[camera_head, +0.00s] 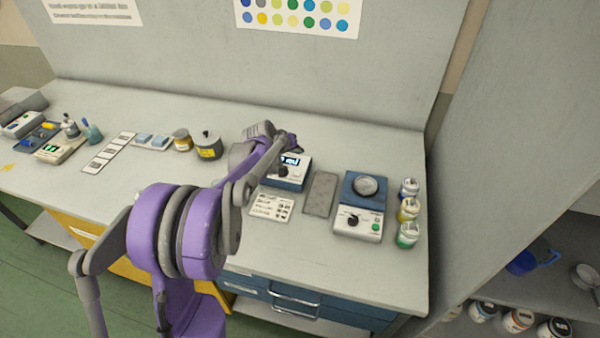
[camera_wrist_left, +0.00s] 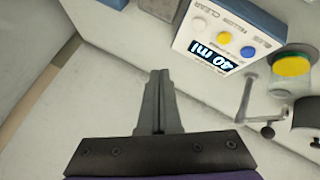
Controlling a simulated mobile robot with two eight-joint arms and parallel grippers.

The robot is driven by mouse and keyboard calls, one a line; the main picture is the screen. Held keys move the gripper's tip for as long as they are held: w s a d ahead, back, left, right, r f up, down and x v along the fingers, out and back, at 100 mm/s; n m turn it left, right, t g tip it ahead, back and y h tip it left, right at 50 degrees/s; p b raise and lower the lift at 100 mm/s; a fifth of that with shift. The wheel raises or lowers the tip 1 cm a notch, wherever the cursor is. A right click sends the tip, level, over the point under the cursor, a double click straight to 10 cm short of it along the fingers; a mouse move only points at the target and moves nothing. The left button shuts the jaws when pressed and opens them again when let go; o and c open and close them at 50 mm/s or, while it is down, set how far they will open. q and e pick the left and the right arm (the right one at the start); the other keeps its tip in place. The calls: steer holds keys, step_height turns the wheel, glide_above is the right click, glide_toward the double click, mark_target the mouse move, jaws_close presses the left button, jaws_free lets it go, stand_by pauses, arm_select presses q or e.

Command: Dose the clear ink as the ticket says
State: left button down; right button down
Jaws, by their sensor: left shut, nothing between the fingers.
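The dispenser (camera_head: 285,184) is a box with a lit display on the worktop, partly hidden by my left arm in the head view. In the left wrist view its face (camera_wrist_left: 196,46) has a white button (camera_wrist_left: 199,25) marked CLEAR, a yellow button (camera_wrist_left: 222,38) and a blue button (camera_wrist_left: 248,51); the display (camera_wrist_left: 214,57) reads 40 ml. My left gripper (camera_wrist_left: 158,73) is shut and empty, apart from the buttons in that picture. In the head view its dark end (camera_head: 291,143) is by the dispenser's back. A printed card (camera_head: 271,206) lies in front; its text is too small to read.
A blue-topped device (camera_head: 359,225) with a round dish stands to the right, beside a grey mat (camera_head: 320,195). Several jars, including a yellow one (camera_head: 408,209), line the right edge. A dark pot (camera_head: 208,146) stands left. The worktop's front right is clear.

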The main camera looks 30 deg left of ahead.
mark_target(297, 173)
arm_select(q)
steer(key=shift+w+a+f, duration=0.25)
steer(key=shift+w+a, duration=0.35)
steer(key=shift+a, duration=0.15)
arm_select(e)
steer(key=shift+d+r, duration=0.1)
